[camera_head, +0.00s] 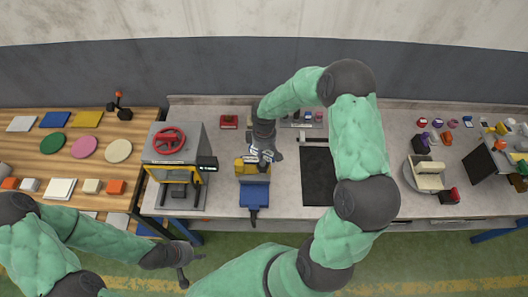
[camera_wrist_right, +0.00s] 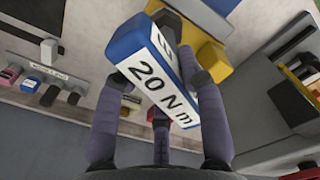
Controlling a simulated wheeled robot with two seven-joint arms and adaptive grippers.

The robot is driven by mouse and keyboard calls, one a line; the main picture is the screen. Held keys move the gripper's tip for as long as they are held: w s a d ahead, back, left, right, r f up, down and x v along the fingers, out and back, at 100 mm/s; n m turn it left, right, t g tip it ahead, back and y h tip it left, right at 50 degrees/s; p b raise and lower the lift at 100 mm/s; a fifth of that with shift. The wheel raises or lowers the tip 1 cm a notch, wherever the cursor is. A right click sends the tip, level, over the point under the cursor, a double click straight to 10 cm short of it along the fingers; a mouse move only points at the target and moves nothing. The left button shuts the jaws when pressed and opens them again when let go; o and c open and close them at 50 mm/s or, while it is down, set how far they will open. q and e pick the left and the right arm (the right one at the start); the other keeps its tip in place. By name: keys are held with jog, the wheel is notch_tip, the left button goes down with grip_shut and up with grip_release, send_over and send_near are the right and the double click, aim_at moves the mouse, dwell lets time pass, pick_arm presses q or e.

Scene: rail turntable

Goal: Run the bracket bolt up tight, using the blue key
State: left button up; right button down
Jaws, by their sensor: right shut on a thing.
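The blue key (camera_wrist_right: 150,60), a blue block with a white face marked "20 N m", is between the fingers of my right gripper (camera_wrist_right: 155,95), which is shut on it. In the head view my right gripper (camera_head: 268,153) is over the yellow bracket (camera_head: 246,167), held at the blue vise (camera_head: 254,195). Yellow metal (camera_wrist_right: 213,62) shows just behind the key in the right wrist view. The bolt and the key's working end are hidden, so I cannot tell whether they touch. My left gripper (camera_head: 182,277) hangs in front of the bench, away from these things; its fingers are too small to read.
A machine with a red handwheel (camera_head: 169,140) stands left of the vise. A black mat (camera_head: 318,176) lies to the right. A labelled rack (camera_head: 302,122) with small coloured pieces is at the back. A wooden table (camera_head: 25,150) with coloured plates is at far left.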

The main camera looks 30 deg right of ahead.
jog(key=shift+m+b, duration=0.45)
jog(key=shift+m, duration=0.05)
jog(key=shift+s+m+b, duration=0.1)
jog(key=shift+m+b, duration=1.15)
jog(key=shift+m, duration=0.35)
jog(key=shift+s+m+b, duration=0.15)
jog(key=shift+m+b, duration=1.65)
jog(key=shift+m, duration=0.6)
jog(key=shift+m+b, duration=0.6)
jog(key=shift+m, duration=0.3)
jog(key=shift+s+a+m, duration=0.1)
jog(key=shift+m, duration=0.3)
jog(key=shift+b, duration=0.35)
jog(key=shift+m+b, duration=0.3)
jog(key=shift+m, duration=0.4)
